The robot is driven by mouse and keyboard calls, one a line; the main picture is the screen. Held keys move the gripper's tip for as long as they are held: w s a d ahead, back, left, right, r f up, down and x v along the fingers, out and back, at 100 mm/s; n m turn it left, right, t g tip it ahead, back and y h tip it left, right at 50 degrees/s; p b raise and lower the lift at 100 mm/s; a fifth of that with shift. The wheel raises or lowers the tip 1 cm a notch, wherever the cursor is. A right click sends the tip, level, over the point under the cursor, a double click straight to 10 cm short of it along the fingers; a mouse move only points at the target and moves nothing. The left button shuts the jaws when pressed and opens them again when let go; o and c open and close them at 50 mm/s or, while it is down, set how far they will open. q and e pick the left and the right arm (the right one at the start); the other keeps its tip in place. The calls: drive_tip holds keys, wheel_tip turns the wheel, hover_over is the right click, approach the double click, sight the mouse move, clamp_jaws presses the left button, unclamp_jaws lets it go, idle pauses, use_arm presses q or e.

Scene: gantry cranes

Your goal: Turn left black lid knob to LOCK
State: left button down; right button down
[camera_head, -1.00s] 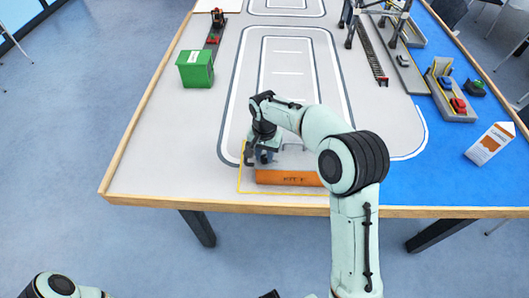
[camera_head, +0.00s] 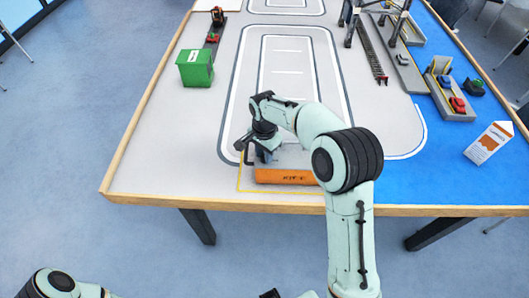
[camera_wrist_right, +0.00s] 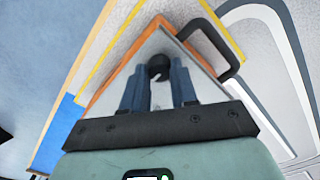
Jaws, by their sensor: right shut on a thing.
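The orange kit box (camera_head: 286,177) stands at the near edge of the table, inside a yellow outline. Its pale grey lid (camera_head: 292,158) is partly hidden by my right arm. In the right wrist view, a round black knob (camera_wrist_right: 158,68) sits on the lid between the blue fingers of my right gripper (camera_wrist_right: 158,86). My right gripper (camera_head: 263,155) is shut on this knob, over the left part of the lid. A black handle (camera_wrist_right: 222,50) sticks out at the box's side. LOCK markings cannot be read. My left gripper is not in view.
A green bin (camera_head: 196,68) stands at the left of the table. Crane legs and small vehicles are at the back right. The grey track area (camera_head: 290,80) behind the box is clear.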

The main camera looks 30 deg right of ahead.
drive_tip(key=c, duration=0.9)
unclamp_jaws()
drive_tip(key=shift+o, duration=0.2)
drive_tip(key=shift+r, duration=0.1)
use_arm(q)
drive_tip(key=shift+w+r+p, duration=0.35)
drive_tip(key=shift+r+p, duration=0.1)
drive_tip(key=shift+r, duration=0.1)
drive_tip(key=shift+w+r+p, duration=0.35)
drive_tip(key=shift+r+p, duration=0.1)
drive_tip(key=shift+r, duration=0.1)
use_arm(e)
wheel_tip(320, 180, up, 13)
drive_tip(key=shift+r, duration=0.15)
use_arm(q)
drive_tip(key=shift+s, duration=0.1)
